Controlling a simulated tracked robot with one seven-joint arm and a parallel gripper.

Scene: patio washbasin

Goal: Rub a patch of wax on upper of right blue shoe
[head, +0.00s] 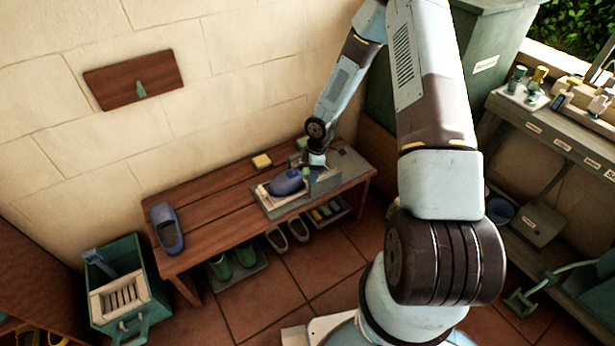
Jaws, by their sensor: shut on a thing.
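The right blue shoe (284,184) lies on a pale tray or board (263,196) toward the right end of the wooden bench. The other blue shoe (167,229) sits at the bench's left end. My gripper (308,168) points down at the right end of the right shoe, close to it. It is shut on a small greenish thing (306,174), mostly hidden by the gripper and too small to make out. I cannot tell whether that thing touches the upper. No wax patch can be made out on the shoe at this size.
A grey box-like unit (345,165) stands at the bench's right end. Green boots (233,262) and grey shoes (287,236) are below. The bench between the blue shoes is clear.

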